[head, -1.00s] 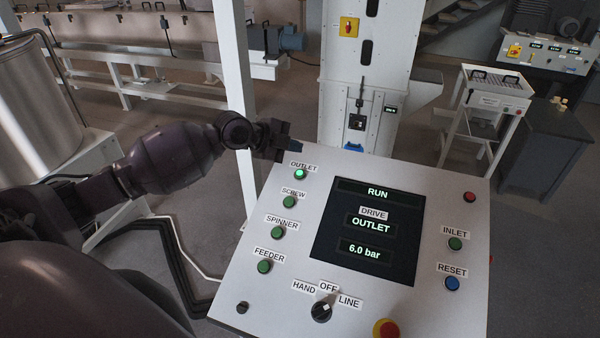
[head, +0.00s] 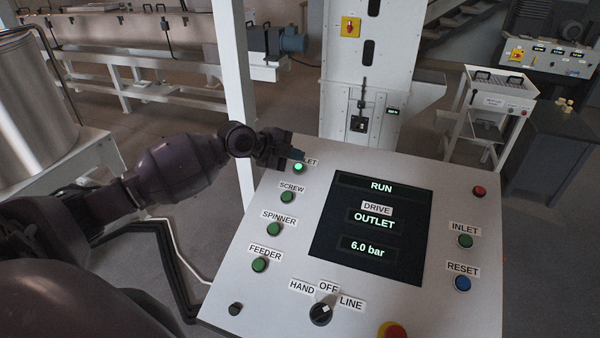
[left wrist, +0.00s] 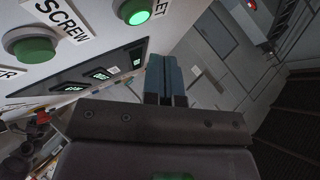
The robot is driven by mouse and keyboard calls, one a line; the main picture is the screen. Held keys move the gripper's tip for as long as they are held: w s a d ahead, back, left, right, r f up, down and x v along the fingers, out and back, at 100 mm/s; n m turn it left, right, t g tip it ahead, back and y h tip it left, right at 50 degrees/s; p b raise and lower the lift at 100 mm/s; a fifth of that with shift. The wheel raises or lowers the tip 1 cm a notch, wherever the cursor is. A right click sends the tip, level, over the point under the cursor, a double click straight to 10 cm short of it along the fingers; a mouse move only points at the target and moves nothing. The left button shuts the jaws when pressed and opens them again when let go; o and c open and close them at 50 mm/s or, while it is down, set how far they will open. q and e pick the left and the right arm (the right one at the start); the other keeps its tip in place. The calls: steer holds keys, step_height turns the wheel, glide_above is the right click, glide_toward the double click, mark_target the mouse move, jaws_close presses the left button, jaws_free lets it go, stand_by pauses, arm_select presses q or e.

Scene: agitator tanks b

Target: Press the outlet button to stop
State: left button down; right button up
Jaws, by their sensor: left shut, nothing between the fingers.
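The outlet button (head: 298,168) is a lit green button at the top left of the white control panel (head: 240,250). Its label is partly covered by my left gripper (head: 297,155), which is shut and empty just above the button in the head view. In the left wrist view the lit button (left wrist: 134,10) shows at the top, and the shut fingertips (left wrist: 165,68) are near it but apart from it. The panel screen (head: 370,228) reads RUN, DRIVE OUTLET and 6.0 bar. My right gripper is not in view.
Below the outlet button are the green screw (head: 287,197), spinner (head: 274,229) and feeder (head: 260,265) buttons. A selector knob (head: 320,314) and a red-yellow emergency stop (head: 392,331) sit at the front. Inlet (head: 466,241) and reset (head: 462,283) buttons are at right. A white post (head: 236,90) stands behind.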

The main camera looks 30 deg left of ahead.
arm_select(q)
steer(key=shift+w+f+b, duration=0.25)
steer(key=shift+f+b, duration=0.15)
steer(key=shift+f, duration=0.4)
steer(key=shift+r, duration=0.1)
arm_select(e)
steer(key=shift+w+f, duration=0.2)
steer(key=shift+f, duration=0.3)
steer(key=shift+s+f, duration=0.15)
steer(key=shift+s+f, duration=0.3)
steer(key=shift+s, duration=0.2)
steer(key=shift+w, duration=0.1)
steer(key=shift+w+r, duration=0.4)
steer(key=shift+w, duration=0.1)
